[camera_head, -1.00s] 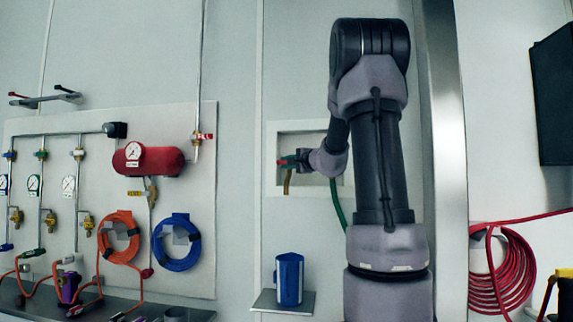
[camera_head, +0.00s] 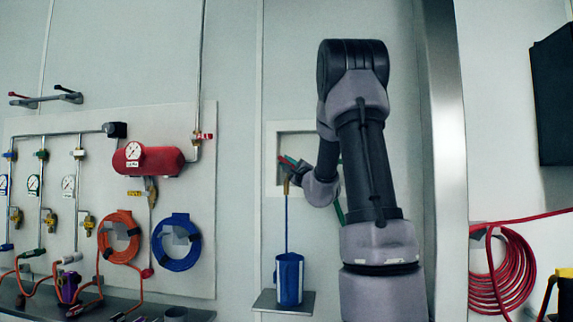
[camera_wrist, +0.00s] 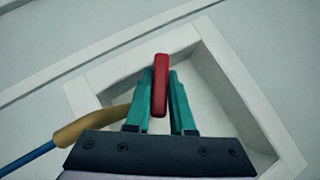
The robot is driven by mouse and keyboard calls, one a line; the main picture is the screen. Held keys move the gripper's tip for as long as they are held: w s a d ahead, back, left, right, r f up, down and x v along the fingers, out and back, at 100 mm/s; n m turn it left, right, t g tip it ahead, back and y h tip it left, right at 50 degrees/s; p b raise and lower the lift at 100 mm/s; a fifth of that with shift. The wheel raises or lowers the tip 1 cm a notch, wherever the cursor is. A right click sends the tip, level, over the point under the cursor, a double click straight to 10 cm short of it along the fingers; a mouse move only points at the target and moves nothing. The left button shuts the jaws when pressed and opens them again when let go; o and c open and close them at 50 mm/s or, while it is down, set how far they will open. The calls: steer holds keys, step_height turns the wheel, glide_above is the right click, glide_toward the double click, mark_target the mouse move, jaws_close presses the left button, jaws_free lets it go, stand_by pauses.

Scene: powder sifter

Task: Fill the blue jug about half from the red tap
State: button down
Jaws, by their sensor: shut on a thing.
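The blue jug (camera_head: 290,284) stands upright on a small grey shelf (camera_head: 266,302) below the wall recess. A thin blue stream (camera_head: 286,225) runs straight down from the tap's brass-coloured spout (camera_head: 286,187) into its top. The level inside cannot be seen. My gripper (camera_head: 293,163) is at the recess, shut on the red tap handle (camera_head: 283,159). In the wrist view the red handle (camera_wrist: 161,88) sits between my green fingers, with the spout (camera_wrist: 92,127) and stream (camera_wrist: 28,159) at lower left.
A green pipe or hose (camera_head: 339,214) shows partly behind my arm. The red tank (camera_head: 160,158), orange hose coil (camera_head: 118,236) and blue hose coil (camera_head: 176,242) are on the left panel. A metal post (camera_head: 447,160) and red hose coil (camera_head: 510,270) are at right.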

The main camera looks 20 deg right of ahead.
steer(key=shift+f+m+t+h, duration=0.1)
steer(key=shift+m+t+h, duration=0.45)
steer(key=shift+m, duration=0.25)
steer(key=c, duration=0.8)
jaws_free()
steer(key=v, duration=1.1)
